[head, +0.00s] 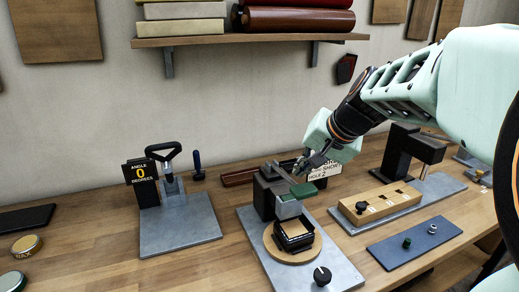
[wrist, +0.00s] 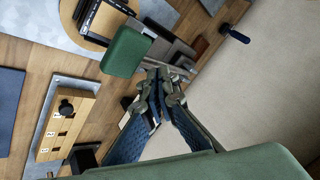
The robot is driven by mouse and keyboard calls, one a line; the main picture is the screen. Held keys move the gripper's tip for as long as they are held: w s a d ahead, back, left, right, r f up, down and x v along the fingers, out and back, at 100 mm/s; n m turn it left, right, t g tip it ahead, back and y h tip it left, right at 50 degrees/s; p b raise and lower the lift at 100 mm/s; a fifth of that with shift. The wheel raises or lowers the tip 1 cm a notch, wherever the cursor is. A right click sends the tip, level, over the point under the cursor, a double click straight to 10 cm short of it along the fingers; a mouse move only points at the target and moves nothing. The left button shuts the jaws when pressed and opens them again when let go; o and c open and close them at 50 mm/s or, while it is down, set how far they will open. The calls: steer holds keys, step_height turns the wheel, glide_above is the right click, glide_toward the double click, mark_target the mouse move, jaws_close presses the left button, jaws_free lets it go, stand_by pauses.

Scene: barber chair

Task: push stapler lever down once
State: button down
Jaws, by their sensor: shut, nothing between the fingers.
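The stapler (head: 270,192) is a dark grey head on a grey metal base plate in the middle of the bench. Its lever ends in a green pad (head: 304,190), which also shows in the wrist view (wrist: 126,52). My gripper (head: 309,168) is above and behind the green pad. In the wrist view my gripper (wrist: 163,80) is shut with empty fingers. Its tips appear close to the lever's metal arm; I cannot tell whether they touch it.
A wooden slotted block (head: 378,203) and a dark blue plate with knobs (head: 415,243) lie to the right. A black-handled fixture with an angle sign (head: 145,172) stands to the left. A small sign (head: 322,172) stands behind the stapler. A shelf (head: 250,39) hangs above.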

steer(key=r+p, duration=0.2)
steer(key=r, duration=0.1)
steer(key=r+p, duration=0.1)
steer(key=shift+w+a+r, duration=0.1)
steer(key=shift+w+r, duration=0.25)
stand_by(0.3)
